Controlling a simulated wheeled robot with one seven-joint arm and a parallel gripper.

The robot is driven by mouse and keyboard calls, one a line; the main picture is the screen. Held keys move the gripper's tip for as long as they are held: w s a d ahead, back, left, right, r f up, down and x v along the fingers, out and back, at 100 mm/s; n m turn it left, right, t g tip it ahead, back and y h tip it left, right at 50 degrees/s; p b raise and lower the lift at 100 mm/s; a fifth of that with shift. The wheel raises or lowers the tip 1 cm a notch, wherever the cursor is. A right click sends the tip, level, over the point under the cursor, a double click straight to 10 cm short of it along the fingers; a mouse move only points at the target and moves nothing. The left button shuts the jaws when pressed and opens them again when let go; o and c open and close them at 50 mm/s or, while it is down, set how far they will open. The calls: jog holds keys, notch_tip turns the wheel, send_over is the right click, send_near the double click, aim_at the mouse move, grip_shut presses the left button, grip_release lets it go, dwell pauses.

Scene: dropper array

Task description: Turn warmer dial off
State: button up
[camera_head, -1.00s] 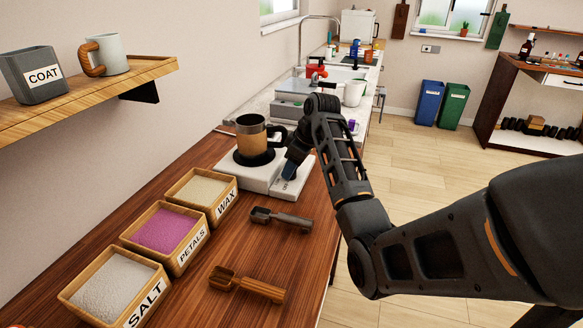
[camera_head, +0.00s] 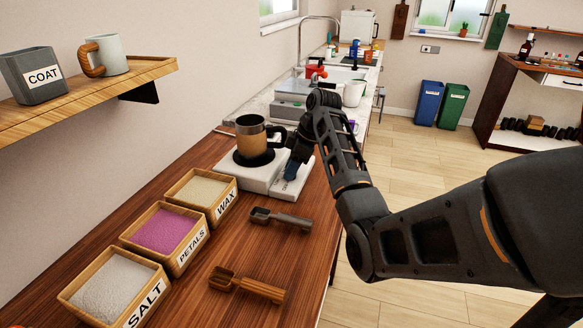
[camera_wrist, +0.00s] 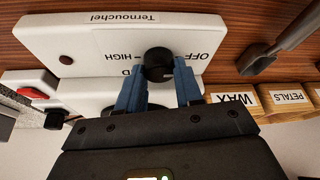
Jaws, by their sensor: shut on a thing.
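The white warmer (camera_head: 262,172) stands on the wooden counter with a brown mug (camera_head: 251,136) on its dark round plate. In the wrist view the warmer's white panel (camera_wrist: 110,38) carries the words OFF and HIGH beside a black dial (camera_wrist: 158,64). My gripper (camera_wrist: 160,82) has its blue fingers on either side of the dial and is shut on it. In the head view my gripper (camera_head: 291,172) reaches down to the front of the warmer, and the dial is hidden behind it. The dial's exact pointing direction is hard to tell.
Boxes of wax (camera_head: 203,191), petals (camera_head: 166,231) and salt (camera_head: 112,287) stand left of the warmer. A dark scoop (camera_head: 282,217) and a brown scoop (camera_head: 246,285) lie on the counter in front. A shelf (camera_head: 120,82) juts from the left wall.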

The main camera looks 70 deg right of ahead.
jog(key=o, duration=0.8)
jog(key=shift+c, duration=0.2)
jog(key=shift+r, duration=0.1)
jog(key=v, duration=0.6)
jog(key=shift+d+b, duration=0.1)
jog(key=shift+b, duration=0.2)
jog(key=shift+p+v, duration=0.3)
jog(key=shift+v, duration=0.55)
